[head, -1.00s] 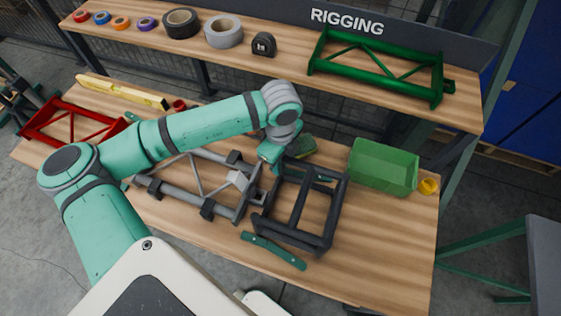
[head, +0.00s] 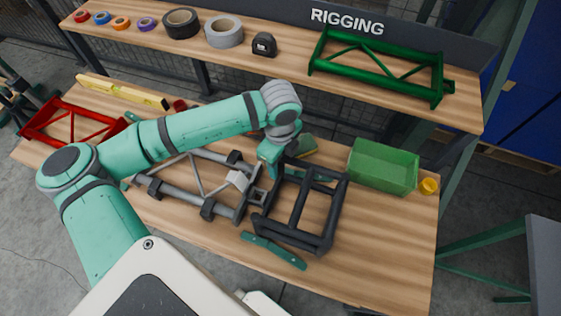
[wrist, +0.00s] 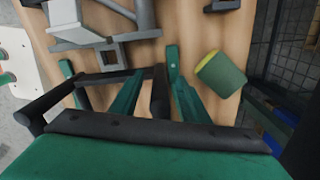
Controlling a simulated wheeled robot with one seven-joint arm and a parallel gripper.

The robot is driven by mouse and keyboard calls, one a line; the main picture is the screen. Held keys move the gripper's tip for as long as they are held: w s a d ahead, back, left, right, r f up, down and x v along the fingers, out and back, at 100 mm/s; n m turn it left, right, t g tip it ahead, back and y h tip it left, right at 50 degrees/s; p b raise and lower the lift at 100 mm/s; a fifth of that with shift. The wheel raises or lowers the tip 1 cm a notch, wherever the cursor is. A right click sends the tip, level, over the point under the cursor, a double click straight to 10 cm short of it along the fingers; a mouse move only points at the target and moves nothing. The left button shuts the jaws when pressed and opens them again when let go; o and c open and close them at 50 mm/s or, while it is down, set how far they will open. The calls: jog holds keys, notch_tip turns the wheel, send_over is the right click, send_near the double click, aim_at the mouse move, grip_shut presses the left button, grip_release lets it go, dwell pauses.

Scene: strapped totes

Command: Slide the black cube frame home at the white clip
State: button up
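The black cube frame (head: 328,215) lies on the bench, right of a grey truss (head: 190,200). The pale clip (head: 238,180) sits at the truss's right end, by a square grey socket (head: 260,196). In the wrist view the socket (wrist: 111,55) is close to a black bar of the frame (wrist: 105,79); I cannot tell whether they touch. My gripper (head: 274,172) is down at the frame's far left corner. In the wrist view its two teal fingers (wrist: 158,85) stand either side of a black bar, with gaps visible. The fingertips are hidden in the head view.
One teal strip (head: 273,250) lies in front of the frame, another (wrist: 172,62) behind it. A red frame (head: 70,122) lies left. The bench's front right is clear.

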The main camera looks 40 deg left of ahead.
notch_tip(320, 180, up, 11)
jog(key=shift+f, duration=0.1)
dwell(0.5)
dwell(0.5)
